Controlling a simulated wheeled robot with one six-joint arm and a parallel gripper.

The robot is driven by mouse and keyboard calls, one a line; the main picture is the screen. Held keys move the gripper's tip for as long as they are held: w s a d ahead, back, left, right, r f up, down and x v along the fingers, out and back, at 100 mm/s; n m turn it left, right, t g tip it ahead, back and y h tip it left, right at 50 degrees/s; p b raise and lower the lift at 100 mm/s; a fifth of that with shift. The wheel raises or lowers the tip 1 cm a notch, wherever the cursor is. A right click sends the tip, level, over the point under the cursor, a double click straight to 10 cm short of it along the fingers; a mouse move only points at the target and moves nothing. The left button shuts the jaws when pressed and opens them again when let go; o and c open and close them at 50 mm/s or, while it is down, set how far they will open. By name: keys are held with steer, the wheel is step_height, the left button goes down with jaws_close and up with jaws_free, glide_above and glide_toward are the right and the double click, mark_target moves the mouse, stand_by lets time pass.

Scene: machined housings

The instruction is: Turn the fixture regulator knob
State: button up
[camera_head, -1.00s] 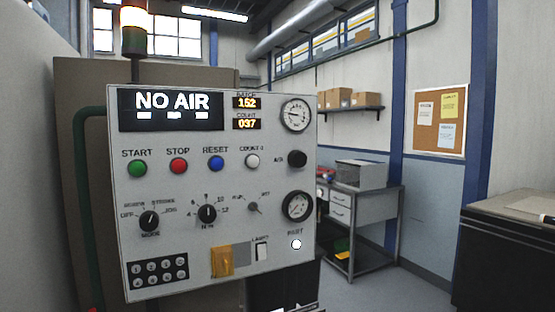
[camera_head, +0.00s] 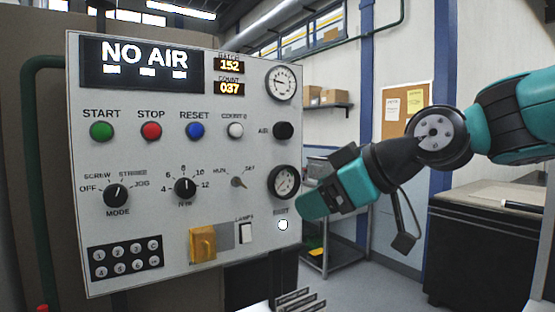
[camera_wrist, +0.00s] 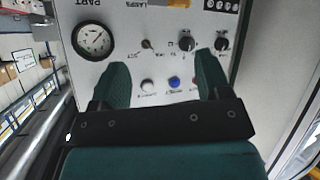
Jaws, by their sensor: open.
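The panel (camera_head: 190,90) shows several knobs, and no legible label names a fixture regulator. A black round knob (camera_head: 283,130) marked AIR sits at the right, between the two gauges. A black pointer knob (camera_head: 185,187) with a numbered scale sits mid-panel, pointing up. It also shows in the wrist view (camera_wrist: 187,44). The AIR knob is not visible in the wrist view. My gripper (camera_head: 315,203) is open and empty, in front of the panel's lower right edge. In the wrist view my gripper (camera_wrist: 160,60) has its teal fingers spread before the inverted panel.
The lower gauge (camera_head: 284,182) is close to my gripper. START (camera_head: 102,131), STOP (camera_head: 151,131) and RESET (camera_head: 194,130) buttons line the panel. A yellow cover (camera_head: 203,244) sits low. A dark cabinet (camera_head: 480,245) stands at the right. The display reads NO AIR.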

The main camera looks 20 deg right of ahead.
mark_target(288, 130)
steer(key=w+d+r+n+t+b, duration=0.3)
steer(key=w+d+r+t, duration=0.2)
steer(key=d+r+t, duration=0.4)
steer(key=w+a+p, duration=0.2)
steer(key=w, duration=0.3)
steer(key=w+a+g+p, duration=0.1)
steer(key=w+a, duration=0.2)
steer(key=w, duration=0.1)
steer(key=w+a+r+g+p, duration=0.1)
steer(key=w+a+p, duration=0.1)
steer(key=w, duration=0.3)
steer(key=shift+w+a+p, duration=0.2)
steer(key=shift+w+p, duration=0.1)
steer(key=shift+p, duration=0.05)
steer(key=shift+w+a+f, duration=0.1)
steer(key=shift+w+a, duration=0.1)
steer(key=shift+w, duration=0.35)
steer(key=c, duration=0.9)
